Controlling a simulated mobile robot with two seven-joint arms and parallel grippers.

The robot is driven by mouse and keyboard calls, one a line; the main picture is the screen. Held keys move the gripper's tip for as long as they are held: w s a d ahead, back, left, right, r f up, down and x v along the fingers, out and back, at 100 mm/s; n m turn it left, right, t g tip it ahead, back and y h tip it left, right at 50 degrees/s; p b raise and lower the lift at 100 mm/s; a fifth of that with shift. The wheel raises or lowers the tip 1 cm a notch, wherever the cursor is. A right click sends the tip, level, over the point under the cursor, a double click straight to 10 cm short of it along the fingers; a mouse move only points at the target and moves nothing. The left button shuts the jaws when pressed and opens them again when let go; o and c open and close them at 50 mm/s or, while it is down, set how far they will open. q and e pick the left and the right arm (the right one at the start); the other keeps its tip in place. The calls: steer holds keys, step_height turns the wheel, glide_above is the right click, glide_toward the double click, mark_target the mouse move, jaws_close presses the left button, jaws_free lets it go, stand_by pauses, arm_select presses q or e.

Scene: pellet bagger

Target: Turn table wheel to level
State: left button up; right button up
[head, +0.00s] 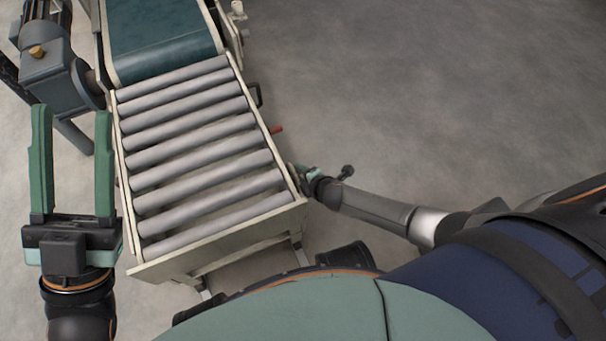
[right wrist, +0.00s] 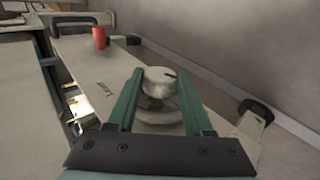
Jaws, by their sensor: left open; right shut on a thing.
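The roller table (head: 222,249) has grey rollers in a cream frame and fills the centre left of the head view. A pale round knob (right wrist: 158,82) on a wider pale disc, which looks like the table wheel, shows in the right wrist view. My right gripper (head: 303,171) is at the table's right side; in the right wrist view its green fingers (right wrist: 160,100) are shut on the knob. The wheel is mostly hidden in the head view. My left gripper (head: 73,112) is open and empty, left of the table.
A dark green conveyor belt (head: 160,38) adjoins the rollers at the far end. A grey motor unit (head: 47,77) stands at the upper left. A red handle (head: 277,129) sticks out from the table's right side; it also shows in the right wrist view (right wrist: 99,38). The floor to the right is clear.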

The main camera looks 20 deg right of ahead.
jaws_close()
steer(key=shift+r+g+p, duration=0.2)
steer(key=shift+g+p, duration=0.1)
steer(key=shift+p, duration=0.55)
steer(key=shift+w+d+r+g+p, duration=0.15)
steer(key=shift+g+p, duration=0.45)
steer(key=shift+p, duration=0.6)
steer(key=shift+w+g+p, duration=0.15)
steer(key=shift+g+p, duration=0.3)
steer(key=shift+g, duration=0.05)
steer(key=shift+f+g, duration=0.2)
steer(key=shift+g, duration=0.3)
steer(key=shift+f+g+b, duration=0.1)
steer(key=shift+g+b, duration=0.5)
steer(key=shift+b, duration=0.1)
steer(key=shift+w+g+b, duration=0.1)
steer(key=shift+g+b, duration=0.8)
steer(key=shift+b, duration=0.7)
